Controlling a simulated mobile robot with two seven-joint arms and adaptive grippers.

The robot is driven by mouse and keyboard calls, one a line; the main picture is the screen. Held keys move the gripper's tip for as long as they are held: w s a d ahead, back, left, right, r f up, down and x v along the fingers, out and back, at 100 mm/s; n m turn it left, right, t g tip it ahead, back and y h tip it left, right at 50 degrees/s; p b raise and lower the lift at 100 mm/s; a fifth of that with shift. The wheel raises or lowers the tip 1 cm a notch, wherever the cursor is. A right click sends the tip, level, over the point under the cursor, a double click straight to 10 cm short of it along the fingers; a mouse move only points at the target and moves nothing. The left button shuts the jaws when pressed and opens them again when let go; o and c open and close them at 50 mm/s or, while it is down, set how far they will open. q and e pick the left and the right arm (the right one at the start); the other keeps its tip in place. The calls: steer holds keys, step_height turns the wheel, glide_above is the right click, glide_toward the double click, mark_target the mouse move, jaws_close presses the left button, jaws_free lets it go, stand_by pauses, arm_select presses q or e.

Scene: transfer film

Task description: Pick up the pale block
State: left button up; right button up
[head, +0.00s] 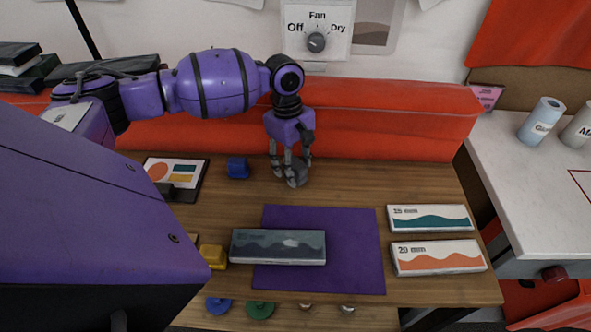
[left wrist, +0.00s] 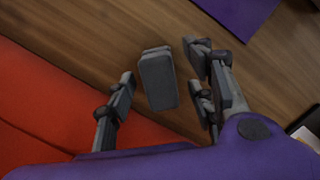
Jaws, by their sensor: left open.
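The block, which looks grey here, (head: 299,171) stands on the wooden table near its back edge, partly hidden by my gripper's fingers in the head view. My left gripper (head: 289,170) points down over it with its fingers spread. In the left wrist view the grey block (left wrist: 158,82) lies between the open fingers, with a visible gap on the left side and a smaller one on the right. I cannot tell whether any finger touches it. My right gripper is not in view.
A blue block (head: 237,168) sits left of the gripper, and a yellow block (head: 214,256) nearer the front. A dark box (head: 278,247) lies partly on a purple mat (head: 350,250). Two white boxes, teal-marked (head: 430,218) and orange-marked (head: 438,257), lie right. A red padded ledge (head: 400,120) runs behind.

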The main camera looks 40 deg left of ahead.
mark_target(297, 163)
arm_select(q)
steer(key=c, duration=1.2)
jaws_close()
steer(key=shift+r, duration=0.55)
step_height(297, 163, up, 2)
steer(key=shift+w+r, duration=0.1)
steer(key=shift+r, duration=0.1)
steer(key=s+r+p, duration=0.1)
steer(key=s+r, duration=0.3)
steer(key=s, duration=0.3)
steer(key=s+d+r+p, duration=0.1)
steer(key=s+r+p, duration=0.1)
steer(key=s+r, duration=0.3)
steer(key=shift+s+d+r, duration=0.2)
steer(key=shift+s+r, duration=0.05)
steer(key=shift+s, duration=0.85)
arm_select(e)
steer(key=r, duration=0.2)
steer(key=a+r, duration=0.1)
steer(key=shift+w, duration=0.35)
